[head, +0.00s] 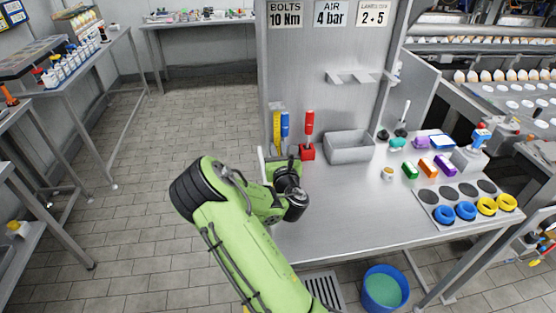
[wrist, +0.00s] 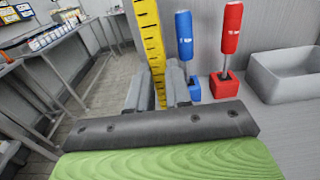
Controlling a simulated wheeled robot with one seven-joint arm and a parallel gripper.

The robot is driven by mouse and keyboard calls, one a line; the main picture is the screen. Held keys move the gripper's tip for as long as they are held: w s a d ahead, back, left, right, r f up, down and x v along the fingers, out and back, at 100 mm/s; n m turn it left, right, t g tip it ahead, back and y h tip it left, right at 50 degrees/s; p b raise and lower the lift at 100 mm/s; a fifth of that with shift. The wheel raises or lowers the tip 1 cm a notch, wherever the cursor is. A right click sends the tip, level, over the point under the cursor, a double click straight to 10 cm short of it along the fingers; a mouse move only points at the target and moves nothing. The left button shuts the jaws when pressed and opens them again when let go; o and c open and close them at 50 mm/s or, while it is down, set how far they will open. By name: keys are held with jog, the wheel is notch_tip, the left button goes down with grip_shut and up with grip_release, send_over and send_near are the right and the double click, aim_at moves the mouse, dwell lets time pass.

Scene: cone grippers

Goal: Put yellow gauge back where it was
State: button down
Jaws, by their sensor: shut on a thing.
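The yellow gauge (wrist: 151,38) is a long upright strip with black marks. In the wrist view it rises between the two grey fingers of my gripper (wrist: 158,88), which is shut on it. In the head view the gauge (head: 277,132) stands at the left end of the workbench, just left of a blue-handled tool (head: 285,123). My gripper (head: 279,160) is at its lower part, partly hidden by my wrist. The gauge's lower end is hidden, so I cannot tell whether it touches the bench or a holder.
The blue-handled tool stands in a blue block (wrist: 194,90). A red-handled tool (head: 309,124) stands in a red block (head: 307,152) to the right. A grey bin (head: 349,148) is further right. The back panel (head: 302,70) rises behind. The bench front (head: 330,225) is clear.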

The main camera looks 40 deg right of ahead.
jog(key=shift+f, duration=0.15)
jog(key=c, duration=1.1)
grip_release()
jog(key=shift+o, duration=0.2)
